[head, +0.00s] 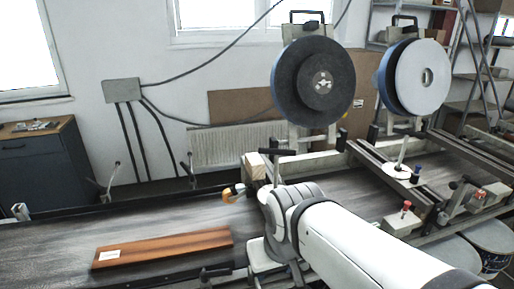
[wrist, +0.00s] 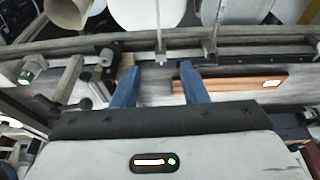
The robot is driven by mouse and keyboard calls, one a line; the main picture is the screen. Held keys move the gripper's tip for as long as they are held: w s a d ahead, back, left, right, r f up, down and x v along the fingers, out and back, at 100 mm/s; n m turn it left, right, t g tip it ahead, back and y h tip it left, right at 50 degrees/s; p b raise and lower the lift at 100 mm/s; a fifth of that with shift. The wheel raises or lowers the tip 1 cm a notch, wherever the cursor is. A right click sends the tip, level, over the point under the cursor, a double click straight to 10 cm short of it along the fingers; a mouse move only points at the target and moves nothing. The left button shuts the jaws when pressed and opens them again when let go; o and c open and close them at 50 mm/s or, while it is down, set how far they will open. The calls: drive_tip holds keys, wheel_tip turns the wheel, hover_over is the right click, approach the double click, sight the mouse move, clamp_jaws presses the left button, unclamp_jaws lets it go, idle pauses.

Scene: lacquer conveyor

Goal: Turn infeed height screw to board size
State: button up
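My gripper (wrist: 157,72) shows in the wrist view with its two blue fingers apart. A thin pale upright rod (wrist: 160,35) stands just beyond the gap between the fingertips; I cannot tell whether it is the infeed height screw. No contact with it shows. In the head view my arm hides most of the gripper. A dark T-shaped handle (head: 283,152) stands on the conveyor frame just behind my wrist. An orange-brown board (head: 165,247) with a white label lies on the belt at the left; it also shows right of the fingers in the wrist view (wrist: 235,84).
The dark conveyor belt (head: 70,238) is bare around the board. Two large discs, one dark (head: 313,80) and one pale (head: 422,77), stand over the line. A red-knobbed fitting (head: 405,208) and metal rails are at the right. Pale buckets (head: 488,238) stand below.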

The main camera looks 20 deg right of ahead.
drive_tip(key=shift+d, duration=0.1)
drive_tip(key=w+d+r+m+g+y+p, duration=0.1)
drive_tip(key=w+d+r+m+y, duration=0.15)
drive_tip(key=w+m+y, duration=0.6)
drive_tip(key=w+d+r+m+g+y, duration=0.1)
drive_tip(key=w+r+m+y, duration=0.15)
drive_tip(key=w, duration=1.15)
drive_tip(key=m+t+y+p, duration=0.4)
drive_tip(key=m+t+y, duration=0.15)
drive_tip(key=m, duration=0.25)
approach(280, 152)
drive_tip(key=shift+t, duration=0.35)
drive_tip(key=x, duration=1)
drive_tip(key=shift+w+d+f, duration=0.15)
drive_tip(key=shift+w+f, duration=0.05)
drive_tip(key=shift+f, duration=0.1)
drive_tip(key=shift+c, duration=0.4)
